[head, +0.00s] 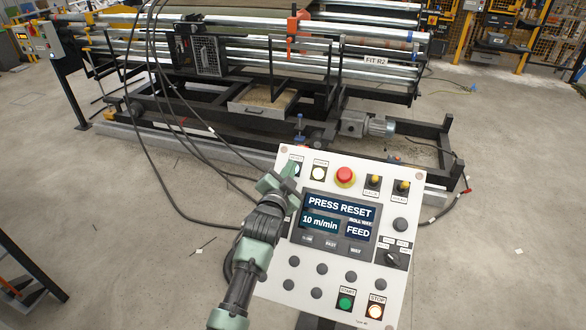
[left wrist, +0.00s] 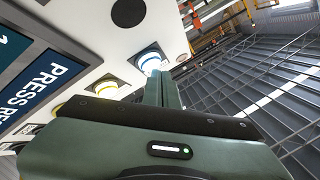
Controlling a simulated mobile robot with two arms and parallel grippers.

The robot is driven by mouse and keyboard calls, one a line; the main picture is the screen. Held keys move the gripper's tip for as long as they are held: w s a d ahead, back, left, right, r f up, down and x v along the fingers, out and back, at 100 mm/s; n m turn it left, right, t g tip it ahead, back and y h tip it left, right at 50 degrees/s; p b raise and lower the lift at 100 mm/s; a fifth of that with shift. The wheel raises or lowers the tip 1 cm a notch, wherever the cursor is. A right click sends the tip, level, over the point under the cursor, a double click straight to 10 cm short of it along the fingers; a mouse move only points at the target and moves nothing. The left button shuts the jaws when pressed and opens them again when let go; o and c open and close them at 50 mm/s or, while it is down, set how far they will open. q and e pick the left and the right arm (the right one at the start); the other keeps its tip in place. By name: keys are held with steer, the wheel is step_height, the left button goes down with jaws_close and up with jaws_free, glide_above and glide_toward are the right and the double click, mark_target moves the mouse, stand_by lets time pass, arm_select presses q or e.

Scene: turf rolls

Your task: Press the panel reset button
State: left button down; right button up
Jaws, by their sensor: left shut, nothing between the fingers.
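The control panel (head: 335,270) is white and tilted, with a screen (head: 338,222) reading "PRESS RESET", "10 m/min" and "FEED". My left gripper (head: 290,172) is shut and empty at the panel's top left corner, over a pale button there that it partly hides. In the left wrist view, the shut fingertips (left wrist: 157,78) are at a lit white button with a blue ring (left wrist: 149,59). I cannot tell whether they touch it or whether it is pushed in. Its label is too small to read. My right gripper is not in view.
Beside it on the panel are another pale button (head: 317,174), a red emergency stop (head: 345,176), a green START button (head: 345,302) and a lit STOP button (head: 375,311). A roller machine (head: 250,75) stands behind, with cables (head: 165,120) hanging down.

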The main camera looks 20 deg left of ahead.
arm_select(q)
steer(key=shift+w+f+b, duration=0.25)
steer(key=shift+f+b, duration=0.1)
steer(key=shift+f, duration=0.05)
stand_by(0.5)
steer(key=shift+r, duration=0.1)
stand_by(0.3)
steer(key=shift+s+r+p, duration=0.35)
steer(key=shift+r+p, duration=0.15)
steer(key=shift+p, duration=0.4)
steer(key=shift+s, duration=0.2)
steer(key=s+r+p, duration=0.1)
steer(key=r+p, duration=0.1)
steer(key=s+r+p, duration=0.2)
steer(key=p, duration=0.1)
steer(key=shift+s+p, duration=0.1)
steer(key=shift+p, duration=0.25)
